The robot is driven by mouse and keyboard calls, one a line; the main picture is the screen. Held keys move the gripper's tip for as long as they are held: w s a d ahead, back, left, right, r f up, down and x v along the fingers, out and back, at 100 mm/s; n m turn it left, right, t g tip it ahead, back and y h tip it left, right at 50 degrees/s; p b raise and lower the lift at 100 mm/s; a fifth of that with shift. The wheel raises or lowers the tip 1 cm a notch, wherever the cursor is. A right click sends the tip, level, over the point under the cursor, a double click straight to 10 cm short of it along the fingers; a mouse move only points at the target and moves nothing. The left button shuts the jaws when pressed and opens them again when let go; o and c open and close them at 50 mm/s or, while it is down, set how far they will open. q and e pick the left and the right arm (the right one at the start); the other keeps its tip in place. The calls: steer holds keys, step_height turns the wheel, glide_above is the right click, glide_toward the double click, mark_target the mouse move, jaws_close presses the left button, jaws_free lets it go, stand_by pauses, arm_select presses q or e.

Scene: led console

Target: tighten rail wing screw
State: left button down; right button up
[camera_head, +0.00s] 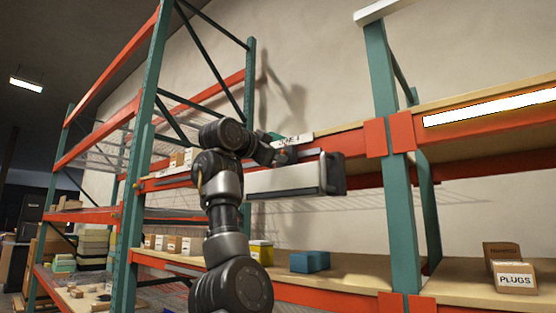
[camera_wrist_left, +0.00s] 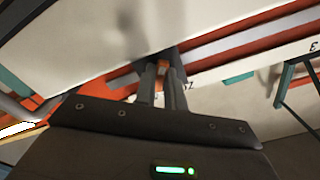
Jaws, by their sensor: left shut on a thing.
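My left gripper (camera_head: 284,157) is raised to the orange shelf beam, just above a long grey box-shaped fixture (camera_head: 285,181) with a dark end. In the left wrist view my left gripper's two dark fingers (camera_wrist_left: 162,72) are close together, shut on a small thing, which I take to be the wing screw. The fingers mostly hide it. A small orange patch (camera_wrist_left: 164,66) shows between the fingertips, and I cannot tell whether it is part of the screw or the beam behind. A pale grey rail strip (camera_wrist_left: 240,41) runs along the orange beam there. My right gripper is not in view.
A teal upright (camera_head: 391,150) stands right of the fixture, with a lit strip (camera_head: 490,107) on the beam beyond. A blue bin (camera_head: 310,261) and a PLUGS box (camera_head: 514,277) sit on the lower shelf. A large pale panel (camera_wrist_left: 100,40) lies close to the fingers.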

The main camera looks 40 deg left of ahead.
arm_select(q)
steer(key=shift+f+m, duration=0.15)
steer(key=shift+m, duration=0.15)
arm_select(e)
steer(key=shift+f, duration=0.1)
arm_select(q)
steer(key=c, duration=1.5)
jaws_free()
steer(key=shift+s, duration=0.15)
steer(key=shift+o, duration=0.2)
